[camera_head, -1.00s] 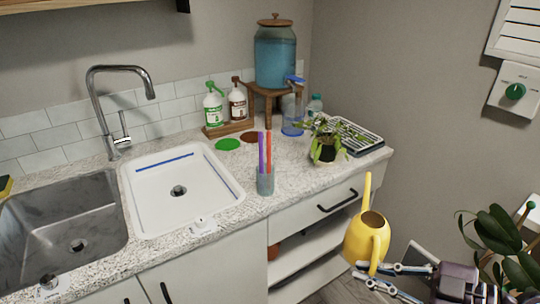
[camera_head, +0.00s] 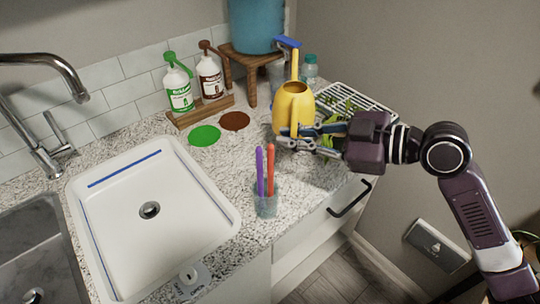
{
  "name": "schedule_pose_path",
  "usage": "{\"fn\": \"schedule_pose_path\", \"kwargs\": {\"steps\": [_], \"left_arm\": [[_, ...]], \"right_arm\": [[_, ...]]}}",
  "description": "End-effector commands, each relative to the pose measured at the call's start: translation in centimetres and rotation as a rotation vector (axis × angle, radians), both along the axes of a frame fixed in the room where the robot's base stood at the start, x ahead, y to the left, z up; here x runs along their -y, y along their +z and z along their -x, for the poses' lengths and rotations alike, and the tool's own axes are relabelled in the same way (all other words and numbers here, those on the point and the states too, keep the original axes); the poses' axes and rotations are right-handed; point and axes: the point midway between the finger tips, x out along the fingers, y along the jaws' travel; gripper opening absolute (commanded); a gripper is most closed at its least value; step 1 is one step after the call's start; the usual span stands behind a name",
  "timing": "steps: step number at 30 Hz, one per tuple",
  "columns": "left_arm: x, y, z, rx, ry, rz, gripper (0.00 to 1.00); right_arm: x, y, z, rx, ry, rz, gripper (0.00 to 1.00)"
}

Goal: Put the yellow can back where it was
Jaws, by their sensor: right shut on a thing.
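The yellow watering can (camera_head: 295,103) is upright, with its spout rising at the back, over the right part of the counter. My right gripper (camera_head: 303,140) is shut on its near side, at the handle. The can hides part of what stands behind it, and I cannot tell whether its base touches anything. My left gripper is not in view.
A cup (camera_head: 265,204) with a purple and a red stick stands in front. Green (camera_head: 204,135) and brown (camera_head: 235,121) discs lie by the bottle rack (camera_head: 200,112). A blue dispenser (camera_head: 256,25), a wire rack (camera_head: 355,102) and a mostly hidden plant are behind. The white basin (camera_head: 150,175) is empty.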

Motion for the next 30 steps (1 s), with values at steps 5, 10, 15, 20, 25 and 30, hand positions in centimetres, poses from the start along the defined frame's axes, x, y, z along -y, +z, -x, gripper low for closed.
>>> {"fn": "schedule_pose_path", "kwargs": {"steps": [5, 10, 15, 20, 25, 30], "left_arm": [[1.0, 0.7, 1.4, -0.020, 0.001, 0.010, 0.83], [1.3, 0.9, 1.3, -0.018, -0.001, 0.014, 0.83], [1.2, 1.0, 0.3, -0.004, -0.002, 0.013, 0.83], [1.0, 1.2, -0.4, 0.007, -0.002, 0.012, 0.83], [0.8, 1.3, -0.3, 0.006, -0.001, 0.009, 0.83], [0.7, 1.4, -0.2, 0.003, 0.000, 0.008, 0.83]], "right_arm": [[-3.0, 4.1, -2.1, 0.012, -0.002, 0.002, 0.00], [-4.5, 5.9, -3.2, 0.007, -0.017, 0.000, 0.00], [-4.9, 5.7, -3.6, 0.000, -0.026, -0.003, 0.00], [-5.0, 2.2, -3.5, -0.008, -0.025, -0.004, 0.00], [-4.9, -2.4, -3.5, -0.008, -0.026, -0.004, 0.00], [-5.0, -6.5, -3.5, -0.004, -0.027, -0.004, 0.00]]}}
